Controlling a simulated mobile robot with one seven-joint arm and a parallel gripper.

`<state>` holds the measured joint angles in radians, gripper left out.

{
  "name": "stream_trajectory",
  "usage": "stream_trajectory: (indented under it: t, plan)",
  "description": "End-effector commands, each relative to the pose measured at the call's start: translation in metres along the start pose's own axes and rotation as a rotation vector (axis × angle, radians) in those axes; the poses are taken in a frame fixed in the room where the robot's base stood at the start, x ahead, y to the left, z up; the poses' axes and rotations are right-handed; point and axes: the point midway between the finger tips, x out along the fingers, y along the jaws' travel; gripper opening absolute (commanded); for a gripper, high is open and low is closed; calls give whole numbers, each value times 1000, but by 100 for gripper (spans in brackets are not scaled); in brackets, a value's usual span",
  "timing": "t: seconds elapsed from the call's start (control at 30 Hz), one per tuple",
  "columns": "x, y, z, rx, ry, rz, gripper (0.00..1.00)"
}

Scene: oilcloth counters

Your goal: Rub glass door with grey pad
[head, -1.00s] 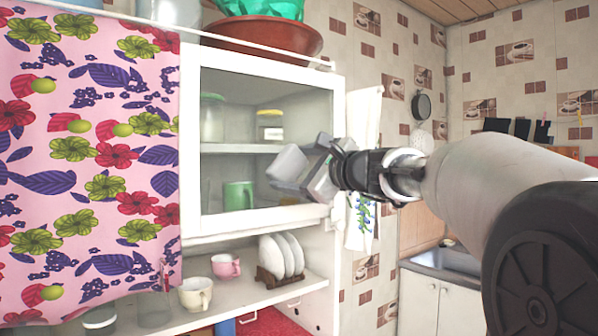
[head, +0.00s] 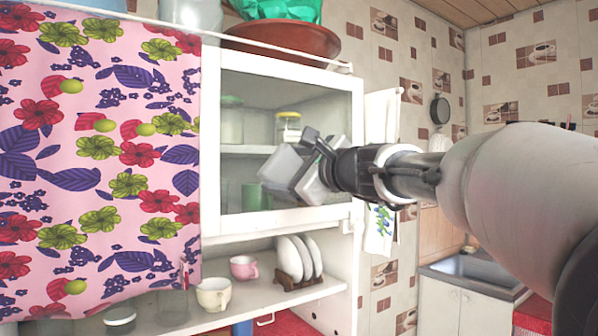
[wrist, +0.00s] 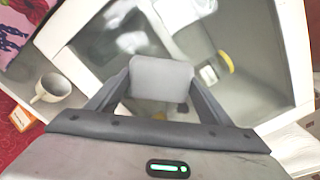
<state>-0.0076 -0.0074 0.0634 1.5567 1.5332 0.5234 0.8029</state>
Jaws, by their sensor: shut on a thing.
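The glass door (head: 322,105) is a clear pane in a white frame on the wall cabinet. Jars and a green mug show through it. My gripper (head: 300,168) is in front of the lower part of the pane. It is shut on the grey pad (head: 281,164), a light grey block. In the wrist view the pad (wrist: 160,78) sits between the two fingers, with the glass door (wrist: 255,75) behind it. I cannot tell whether the pad touches the glass.
A pink flowered curtain (head: 95,150) hangs left of the door. The open shelf below holds a cream cup (head: 213,294), a pink cup (head: 243,267) and a rack of white plates (head: 296,258). A brown bowl (head: 285,40) stands on top. A towel (head: 380,150) hangs at the right.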

Motion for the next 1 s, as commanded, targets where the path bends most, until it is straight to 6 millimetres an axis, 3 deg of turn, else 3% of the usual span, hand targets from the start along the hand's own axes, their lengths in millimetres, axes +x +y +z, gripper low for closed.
stream_trajectory:
  t: [0.13,0.5,1.0]
  plan:
    - [0,10,10,0,-4,3,56]
    - [-3,10,10,0,-1,1,56]
    - [-51,10,10,-2,0,-1,56]
